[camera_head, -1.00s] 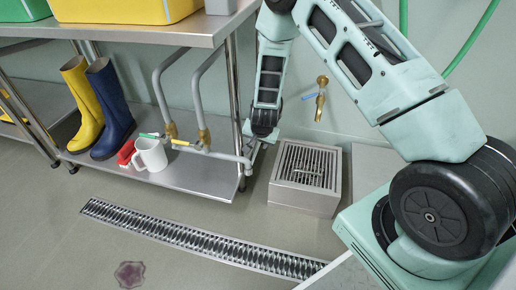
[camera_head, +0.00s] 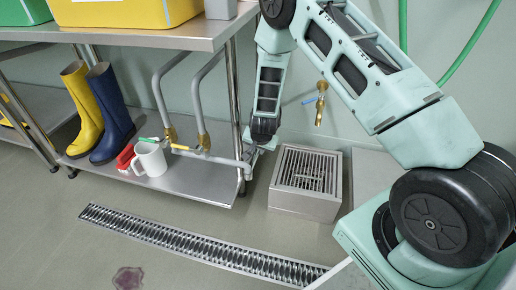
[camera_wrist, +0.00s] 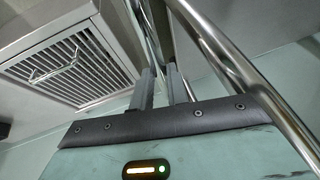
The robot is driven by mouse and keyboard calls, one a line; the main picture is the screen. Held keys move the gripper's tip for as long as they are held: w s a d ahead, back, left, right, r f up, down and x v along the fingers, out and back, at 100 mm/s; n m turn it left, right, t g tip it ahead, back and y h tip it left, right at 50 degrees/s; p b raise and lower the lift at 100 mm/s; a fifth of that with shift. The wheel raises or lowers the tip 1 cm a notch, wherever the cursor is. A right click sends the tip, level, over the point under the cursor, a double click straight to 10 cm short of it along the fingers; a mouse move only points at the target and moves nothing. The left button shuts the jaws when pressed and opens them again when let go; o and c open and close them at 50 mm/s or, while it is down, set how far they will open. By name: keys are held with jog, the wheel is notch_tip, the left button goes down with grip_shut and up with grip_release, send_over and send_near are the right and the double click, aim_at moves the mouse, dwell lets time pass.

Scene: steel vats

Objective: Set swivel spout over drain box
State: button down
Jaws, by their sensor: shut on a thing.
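The swivel spout looks to be the thin grey pipe (camera_head: 226,160) running right from the valves under the steel table to near the table leg. My gripper (camera_head: 253,152) is low beside that leg, at the pipe's right end. In the wrist view my gripper's fingers (camera_wrist: 160,86) are closed around a narrow metal piece; the exact contact is hard to see. The drain box (camera_head: 278,197) is a steel box with a slotted grate on the floor, just right of my gripper. In the wrist view the drain box (camera_wrist: 113,45) is at the upper left. The spout's tip is not clearly seen.
A white mug (camera_head: 151,160) and a red brush (camera_head: 125,157) sit on the lower shelf (camera_head: 200,184). The table leg (camera_head: 234,95) stands close to my gripper. A brass tap (camera_head: 320,100) is on the wall above the box. A floor grate (camera_head: 200,245) runs in front.

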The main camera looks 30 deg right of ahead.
jog(key=s+d+m+g+h+p, duration=0.2)
jog(key=s+m+g+h+p, duration=0.1)
jog(key=s+m+p, duration=0.7)
jog(key=shift+s+m+g+p, duration=0.45)
jog(key=shift+m+p, duration=0.55)
jog(key=shift+p, duration=0.4)
jog(key=c, duration=1.4)
grip_release()
jog(key=shift+o, duration=0.2)
jog(key=w+p+v, duration=0.1)
jog(key=p+v, duration=0.4)
jog(key=v, duration=1.2)
jog(key=shift+s+a+r, duration=0.15)
jog(key=shift+s+a, duration=0.1)
jog(key=shift+s, duration=0.2)
